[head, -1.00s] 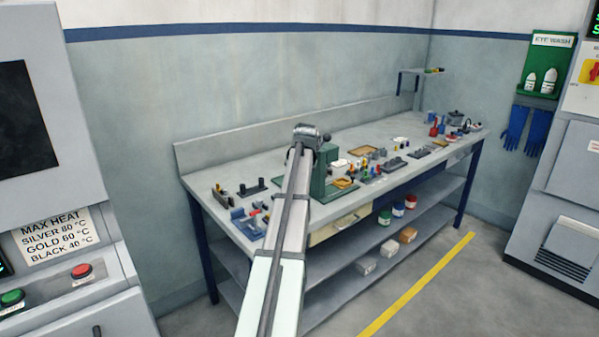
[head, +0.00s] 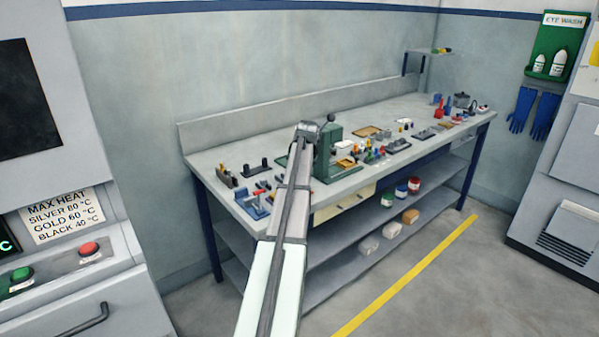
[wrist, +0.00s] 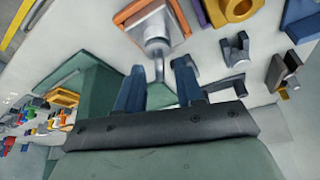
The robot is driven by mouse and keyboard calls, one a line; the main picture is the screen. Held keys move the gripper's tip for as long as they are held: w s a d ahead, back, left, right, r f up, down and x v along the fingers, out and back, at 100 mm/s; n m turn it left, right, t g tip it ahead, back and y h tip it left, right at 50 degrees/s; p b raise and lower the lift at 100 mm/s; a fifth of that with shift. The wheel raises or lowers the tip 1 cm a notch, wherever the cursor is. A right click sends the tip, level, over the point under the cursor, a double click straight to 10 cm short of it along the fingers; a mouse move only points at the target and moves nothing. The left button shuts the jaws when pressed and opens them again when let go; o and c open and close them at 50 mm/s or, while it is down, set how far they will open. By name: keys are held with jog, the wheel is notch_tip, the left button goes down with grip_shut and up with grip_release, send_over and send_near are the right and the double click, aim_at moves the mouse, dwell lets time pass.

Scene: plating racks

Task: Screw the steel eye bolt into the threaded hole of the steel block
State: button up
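In the wrist view the two blue fingers of my gripper (wrist: 160,88) stand apart, with a gap between them. A grey steel piece with a round collar and a thin stem (wrist: 158,68) shows just beyond and between the fingertips. It looks like the eye bolt, but its ring is not clear, and the fingers do not appear to touch it. Behind it a pale steel block (wrist: 150,24) sits within an orange-brown frame (wrist: 178,28). In the head view my arm hides the gripper, and the bolt and block cannot be made out.
A green press (head: 328,152) stands on the grey bench (head: 222,158) beside my arm; its green base (wrist: 88,85) shows in the wrist view. Small dark fixtures (wrist: 284,72) and a yellow ring-shaped part (wrist: 235,8) lie right of the fingers. Several small tools crowd the bench.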

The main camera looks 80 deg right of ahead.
grip_shut()
jog(key=shift+o, duration=0.8)
grip_release()
jog(key=shift+c, duration=0.4)
jog(key=shift+c, duration=1)
jog(key=shift+r, duration=0.15)
jog(key=shift+r, duration=2.4)
